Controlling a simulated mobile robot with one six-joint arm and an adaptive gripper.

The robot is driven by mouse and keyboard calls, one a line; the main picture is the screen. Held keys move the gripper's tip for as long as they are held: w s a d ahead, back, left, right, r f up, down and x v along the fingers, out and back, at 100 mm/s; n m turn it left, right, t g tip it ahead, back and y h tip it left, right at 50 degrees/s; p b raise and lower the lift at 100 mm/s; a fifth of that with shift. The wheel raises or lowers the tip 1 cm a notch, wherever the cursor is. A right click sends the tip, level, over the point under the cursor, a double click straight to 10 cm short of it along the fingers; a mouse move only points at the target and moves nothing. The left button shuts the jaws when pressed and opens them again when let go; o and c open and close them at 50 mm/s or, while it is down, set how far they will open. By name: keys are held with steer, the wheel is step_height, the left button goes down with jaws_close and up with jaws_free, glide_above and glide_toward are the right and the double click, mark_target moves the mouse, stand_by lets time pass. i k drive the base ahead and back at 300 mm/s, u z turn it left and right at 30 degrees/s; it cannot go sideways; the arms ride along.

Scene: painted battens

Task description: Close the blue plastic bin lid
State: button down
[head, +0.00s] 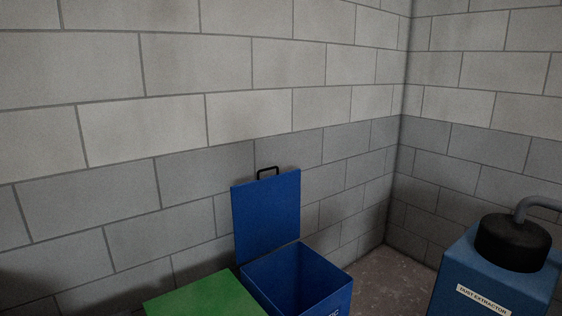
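The blue plastic bin (325,302) stands near the block wall at the bottom middle of the head view. Its blue lid (267,216) is raised upright at the back edge of the bin, with the wall behind it. A black handle (267,172) sits on the lid's top edge. The bin's mouth is open, and its inside walls show; its bottom and lower front are cut off by the frame. My gripper is not in view.
A green box or lid (207,296) stands just left of the blue bin. A blue dust extractor (490,283) with a black top and grey hose stands at the right. Some bare floor (393,283) shows between it and the bin. Block walls meet in a corner behind.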

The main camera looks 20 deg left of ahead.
mark_target(266, 211)
steer(key=u, duration=0.25)
steer(key=i, duration=1.05)
steer(key=u, duration=0.65)
